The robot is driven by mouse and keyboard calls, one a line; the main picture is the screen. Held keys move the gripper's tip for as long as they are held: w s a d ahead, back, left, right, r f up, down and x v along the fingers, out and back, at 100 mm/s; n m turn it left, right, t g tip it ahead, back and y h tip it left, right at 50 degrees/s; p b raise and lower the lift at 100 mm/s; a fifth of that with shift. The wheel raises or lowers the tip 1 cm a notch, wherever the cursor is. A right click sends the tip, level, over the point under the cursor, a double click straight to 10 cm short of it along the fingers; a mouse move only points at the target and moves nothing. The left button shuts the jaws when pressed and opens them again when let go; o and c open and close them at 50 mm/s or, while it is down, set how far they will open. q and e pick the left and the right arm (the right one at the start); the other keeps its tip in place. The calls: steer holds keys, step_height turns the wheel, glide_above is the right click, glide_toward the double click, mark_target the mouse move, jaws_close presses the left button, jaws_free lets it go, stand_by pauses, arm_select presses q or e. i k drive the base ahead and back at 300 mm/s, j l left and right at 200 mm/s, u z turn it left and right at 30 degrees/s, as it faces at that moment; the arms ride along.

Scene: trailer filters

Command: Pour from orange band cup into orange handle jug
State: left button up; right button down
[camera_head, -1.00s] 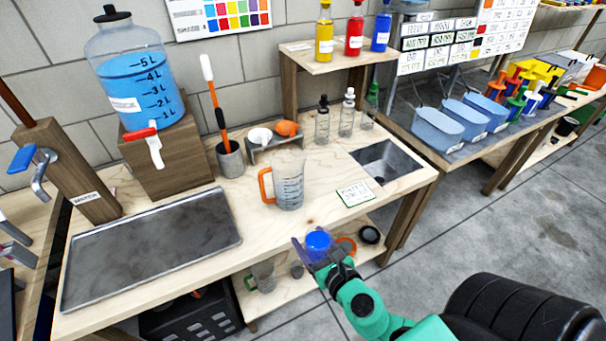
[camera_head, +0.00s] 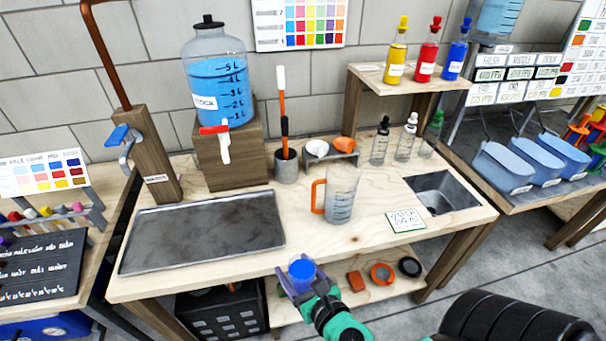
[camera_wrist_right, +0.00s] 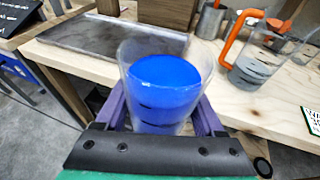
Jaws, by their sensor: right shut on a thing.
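My right gripper (camera_head: 294,287) is shut on a clear cup (camera_wrist_right: 160,85) filled with bright blue liquid. The cup (camera_head: 302,271) is upright in front of the bench's front edge. No orange band shows on the cup; the gripper hides part of it. The orange handle jug (camera_head: 341,196) stands upright on the bench, to the right of and beyond the cup. Its orange handle is on its left side. It also shows in the right wrist view (camera_wrist_right: 262,62), apart from the cup, and I see no coloured liquid in it. My left gripper is not in view.
A grey metal tray (camera_head: 205,230) lies on the bench at left. A blue-filled dispenser (camera_head: 216,90) sits on a wooden block behind it. A label card (camera_head: 405,220) and a sink (camera_head: 440,192) are right of the jug. Bare wood lies around the jug.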

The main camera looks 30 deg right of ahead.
mark_target(341, 182)
steer(key=u, duration=1.25)
steer(key=k+l, duration=1.15)
steer(key=l, duration=0.2)
